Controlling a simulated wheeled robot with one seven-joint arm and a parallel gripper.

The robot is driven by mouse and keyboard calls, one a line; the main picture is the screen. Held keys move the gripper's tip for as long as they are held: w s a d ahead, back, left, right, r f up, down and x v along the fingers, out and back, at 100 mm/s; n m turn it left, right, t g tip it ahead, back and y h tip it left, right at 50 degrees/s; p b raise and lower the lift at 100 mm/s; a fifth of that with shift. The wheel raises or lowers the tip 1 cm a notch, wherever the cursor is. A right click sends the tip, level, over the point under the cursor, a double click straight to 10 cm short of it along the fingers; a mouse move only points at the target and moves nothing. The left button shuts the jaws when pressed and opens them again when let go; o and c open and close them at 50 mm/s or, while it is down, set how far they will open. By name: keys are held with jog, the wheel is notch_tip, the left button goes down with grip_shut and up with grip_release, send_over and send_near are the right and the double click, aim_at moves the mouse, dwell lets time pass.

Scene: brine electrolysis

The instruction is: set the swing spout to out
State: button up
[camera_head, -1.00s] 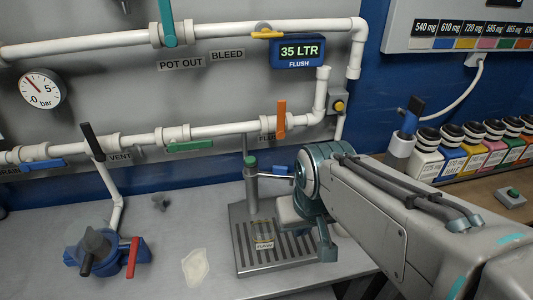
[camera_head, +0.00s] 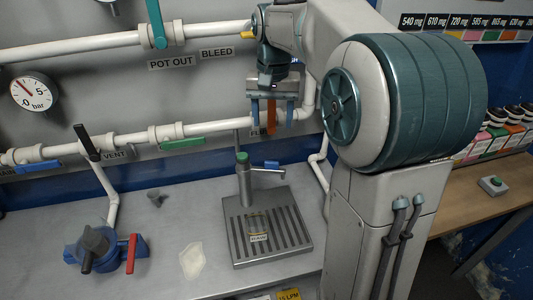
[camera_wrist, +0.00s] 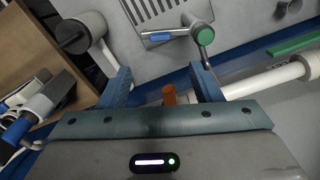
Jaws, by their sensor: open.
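The swing spout (camera_head: 268,171) is a grey arm on an upright post with a green cap, standing at the back of a slotted drip tray (camera_head: 288,192). It points right in the head view and has a blue grip. In the wrist view the spout (camera_wrist: 178,34) reaches left from its green-capped post over the tray edge. My gripper (camera_head: 272,120) is open and empty, above and behind the spout near the pipe. Its two blue fingers (camera_wrist: 162,82) stand apart, with an orange valve handle (camera_wrist: 169,95) showing between them. I cannot tell whether they touch it.
White pipes with coloured handles run along the back wall, including a green one (camera_head: 184,144). A blue valve body with a red lever (camera_head: 131,253) stands on the left bench. A pale patch (camera_head: 192,260) lies left of the tray. My arm hides the wall right of the pipe.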

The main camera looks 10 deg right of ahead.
aim_at(272, 162)
notch_tip(272, 162, down, 14)
jog(key=shift+r, duration=0.15)
dwell(0.3)
